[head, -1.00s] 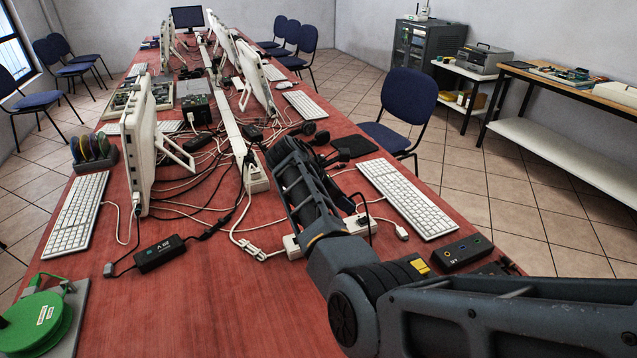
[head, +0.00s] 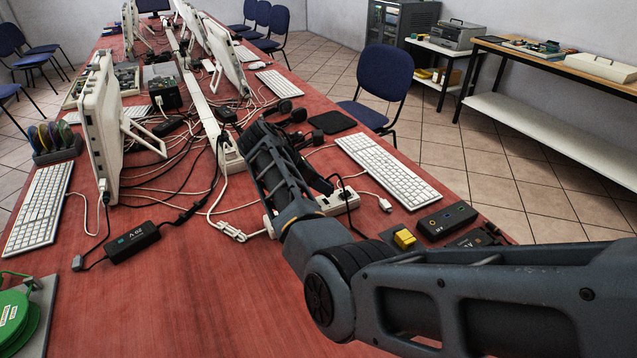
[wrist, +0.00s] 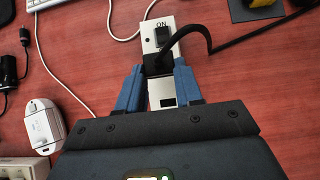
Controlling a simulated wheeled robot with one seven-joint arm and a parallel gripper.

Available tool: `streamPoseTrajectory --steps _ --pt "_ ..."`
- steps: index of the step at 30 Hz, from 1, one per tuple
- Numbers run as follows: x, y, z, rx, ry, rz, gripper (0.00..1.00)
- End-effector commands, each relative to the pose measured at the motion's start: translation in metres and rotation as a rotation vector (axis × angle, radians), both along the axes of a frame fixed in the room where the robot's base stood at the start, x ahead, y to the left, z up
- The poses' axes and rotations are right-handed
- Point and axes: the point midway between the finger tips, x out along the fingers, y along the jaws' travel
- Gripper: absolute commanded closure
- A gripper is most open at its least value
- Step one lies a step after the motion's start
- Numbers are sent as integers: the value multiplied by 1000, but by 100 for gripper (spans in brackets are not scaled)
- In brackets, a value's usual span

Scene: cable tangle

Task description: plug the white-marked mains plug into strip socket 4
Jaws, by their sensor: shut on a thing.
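In the wrist view my gripper (wrist: 157,88) has its two blue fingers on either side of a black plug (wrist: 158,64), shut on it. A black cable (wrist: 235,40) runs from the plug to the right. The plug is over a white power strip (wrist: 149,38) with a black switch marked ON, and covers part of its face. I cannot tell whether it is seated in a socket. No white mark or socket number is readable. In the head view the strip (head: 342,200) lies beside my arm, which hides the fingers.
A white plug-like block (wrist: 44,122) and a black connector (wrist: 8,70) lie left of the strip in the wrist view. In the head view a keyboard (head: 388,170), yellow block (head: 404,239) and black box (head: 446,220) are near.

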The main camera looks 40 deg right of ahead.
Motion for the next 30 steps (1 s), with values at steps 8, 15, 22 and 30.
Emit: streamPoseTrajectory --steps 8,15,22,30 --pt "0 0 -10 0 -1 0 100" --pt "0 0 -10 1 0 0 100" --pt "0 1 -9 5 -1 -1 100" --pt "0 2 -10 8 -1 -1 100"
